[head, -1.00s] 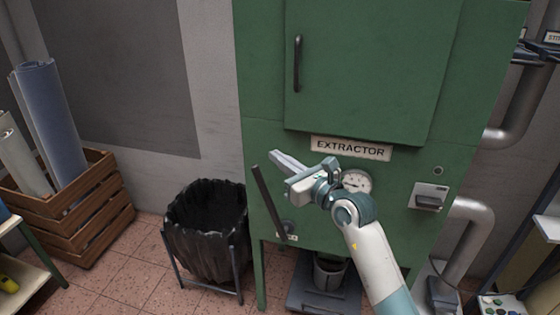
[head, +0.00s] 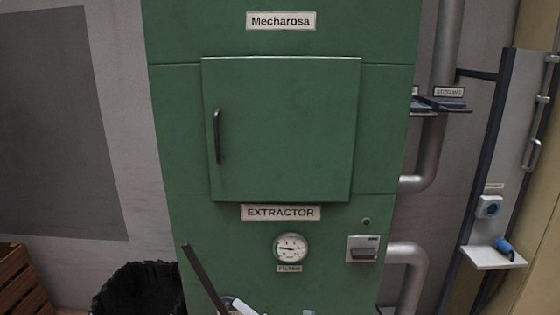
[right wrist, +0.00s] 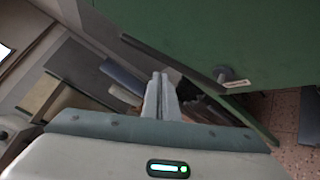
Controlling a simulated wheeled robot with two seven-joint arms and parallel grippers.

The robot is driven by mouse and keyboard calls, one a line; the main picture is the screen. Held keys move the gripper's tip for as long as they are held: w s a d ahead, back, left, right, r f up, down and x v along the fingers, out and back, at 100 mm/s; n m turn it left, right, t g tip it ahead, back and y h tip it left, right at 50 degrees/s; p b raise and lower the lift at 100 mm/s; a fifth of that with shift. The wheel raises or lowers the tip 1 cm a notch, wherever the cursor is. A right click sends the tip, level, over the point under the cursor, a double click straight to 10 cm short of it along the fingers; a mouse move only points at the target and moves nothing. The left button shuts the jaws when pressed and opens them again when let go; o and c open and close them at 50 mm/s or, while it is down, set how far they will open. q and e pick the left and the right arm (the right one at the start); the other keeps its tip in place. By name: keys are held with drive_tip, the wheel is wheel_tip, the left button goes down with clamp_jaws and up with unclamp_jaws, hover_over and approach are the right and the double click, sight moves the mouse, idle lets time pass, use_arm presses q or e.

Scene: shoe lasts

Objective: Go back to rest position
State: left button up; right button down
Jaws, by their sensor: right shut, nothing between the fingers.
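My right gripper (head: 240,308) shows only in part at the bottom edge of the head view, low in front of the green extractor cabinet (head: 180,150). In the right wrist view its two fingers (right wrist: 161,85) are shut together with nothing between them. The dark lever (head: 204,280) of the extractor slants down close beside the gripper in the head view. The lever (right wrist: 172,58) also shows beyond the fingertips in the right wrist view. I cannot tell how far apart they are. My left gripper is not in view.
The cabinet door (head: 285,130) is closed, with a gauge (head: 291,248) below it. A black bin bag (head: 138,290) stands at the lower left, by a wooden crate (head: 20,285). Grey pipes (head: 408,262) and a wall panel (head: 497,160) stand on the right.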

drive_tip(key=s+d+f+m+h, duration=0.3)
drive_tip(key=s+d+f+m, duration=0.15)
drive_tip(key=f, duration=0.65)
drive_tip(key=s+d+f+m+h, duration=0.25)
drive_tip(key=d+f+m, duration=0.35)
drive_tip(key=f, duration=0.5)
drive_tip(key=s+d+f+m+h, duration=0.2)
drive_tip(key=s+d+f+m, duration=0.35)
drive_tip(key=f, duration=0.45)
drive_tip(key=s+d+f+m+g+h+b, duration=0.15)
drive_tip(key=s+d+f+m, duration=0.3)
drive_tip(key=s+f, duration=0.45)
drive_tip(key=s+d+f+m+g+h, duration=0.2)
drive_tip(key=s+d+f+m, duration=0.1)
drive_tip(key=s+d+f, duration=0.4)
drive_tip(key=s+d+f+m+g, duration=0.2)
drive_tip(key=s+f, duration=0.2)
drive_tip(key=s, duration=0.7)
drive_tip(key=s+d+f+m+g+h, duration=0.1)
drive_tip(key=s+d+f+m+g, duration=0.2)
drive_tip(key=s, duration=0.9)
drive_tip(key=s+d+f+m+g+h, duration=0.1)
drive_tip(key=s+f, duration=0.4)
drive_tip(key=s, duration=0.7)
drive_tip(key=shift+d+f+m+g, duration=0.35)
drive_tip(key=shift+d+m+g, duration=0.4)
drive_tip(key=shift+d, duration=0.5)
drive_tip(key=shift+s, duration=0.1)
